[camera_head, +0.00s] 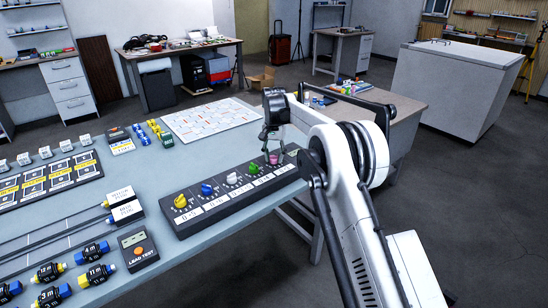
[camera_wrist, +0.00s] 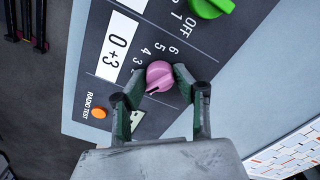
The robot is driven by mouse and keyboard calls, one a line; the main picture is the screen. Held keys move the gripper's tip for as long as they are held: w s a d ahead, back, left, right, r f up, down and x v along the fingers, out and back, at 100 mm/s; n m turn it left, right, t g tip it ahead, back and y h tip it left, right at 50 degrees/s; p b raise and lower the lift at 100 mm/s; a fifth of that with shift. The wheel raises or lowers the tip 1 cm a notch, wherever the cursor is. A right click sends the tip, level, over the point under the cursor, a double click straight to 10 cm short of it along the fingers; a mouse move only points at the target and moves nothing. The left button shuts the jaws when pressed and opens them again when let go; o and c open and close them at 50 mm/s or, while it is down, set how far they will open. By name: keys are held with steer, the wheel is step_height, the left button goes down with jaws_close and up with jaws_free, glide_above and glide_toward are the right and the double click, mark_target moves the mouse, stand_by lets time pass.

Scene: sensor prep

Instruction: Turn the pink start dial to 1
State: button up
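The pink start dial (camera_wrist: 160,76) sits at the right end of the dark dial panel (camera_head: 222,206); it also shows in the head view (camera_head: 274,158). My gripper (camera_wrist: 158,78) is down at the dial, one green-padded finger on each side. The fingertips appear closed against the dial's sides.
A green dial (camera_wrist: 211,6) is the neighbour on the panel; white, blue and yellow dials stand further left. An orange radio test button (camera_wrist: 99,112) lies near the panel end. The table's front edge (camera_head: 243,216) is close to the panel. A white grid sheet (camera_head: 211,119) lies behind.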

steer(key=o, duration=0.4)
steer(key=shift+r, duration=0.1)
step_height(320, 180, up, 12)
steer(key=shift+f, duration=0.1)
stand_by(0.4)
